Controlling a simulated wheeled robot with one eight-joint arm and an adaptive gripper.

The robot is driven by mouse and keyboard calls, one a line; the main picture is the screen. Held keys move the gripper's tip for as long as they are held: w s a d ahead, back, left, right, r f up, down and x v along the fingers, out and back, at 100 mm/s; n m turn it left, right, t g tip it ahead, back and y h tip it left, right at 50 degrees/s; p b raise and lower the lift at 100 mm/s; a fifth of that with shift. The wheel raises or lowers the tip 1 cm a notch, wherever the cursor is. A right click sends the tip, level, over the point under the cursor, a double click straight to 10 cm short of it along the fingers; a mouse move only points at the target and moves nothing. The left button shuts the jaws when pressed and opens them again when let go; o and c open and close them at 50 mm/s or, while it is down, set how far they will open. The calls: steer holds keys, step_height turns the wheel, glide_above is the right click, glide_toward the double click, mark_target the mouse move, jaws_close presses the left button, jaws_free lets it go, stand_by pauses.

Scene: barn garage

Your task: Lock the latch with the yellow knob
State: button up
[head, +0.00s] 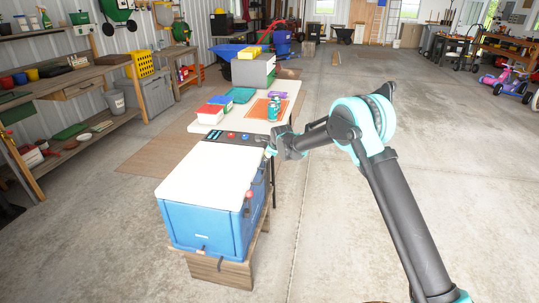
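A blue chest (207,229) with a white lid (205,174) stands low in the middle of the head view, its lid down. A latch with a red knob (249,194) is on its right side, near the front corner. I cannot make out a yellow knob clearly; the far end of that side is partly behind my gripper. My gripper (270,152) is at the far right corner of the chest, close to its side. Its fingers are too small to tell whether they are open or shut, or whether they touch anything.
The chest rests on a wooden base (219,271). Behind it is a white table (256,126) with a teal can (273,109), an orange mat (285,106), boxes and a teal tray (240,95). Wooden shelves (70,85) line the left wall.

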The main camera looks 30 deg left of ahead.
steer(key=v, duration=1.2)
stand_by(0.3)
steer(key=s+d+r+n+h, duration=0.2)
steer(key=s+d+n, duration=0.15)
steer(key=d, duration=1.55)
steer(key=s+d+r+n+h, duration=0.15)
steer(key=d+n, duration=0.25)
steer(key=d, duration=1.4)
steer(key=s+d+f+n+h, duration=0.15)
steer(key=s+d+n, duration=0.35)
steer(key=s+d, duration=0.9)
steer(key=s+d+f+n+g, duration=0.1)
steer(key=s+d+f+n, duration=0.4)
steer(key=s+d, duration=0.5)
steer(key=s+f, duration=0.1)
steer(key=s, duration=0.2)
steer(key=shift+s+d+g+h, duration=0.15)
steer(key=shift+d+g+h, duration=0.15)
steer(key=shift+g, duration=0.1)
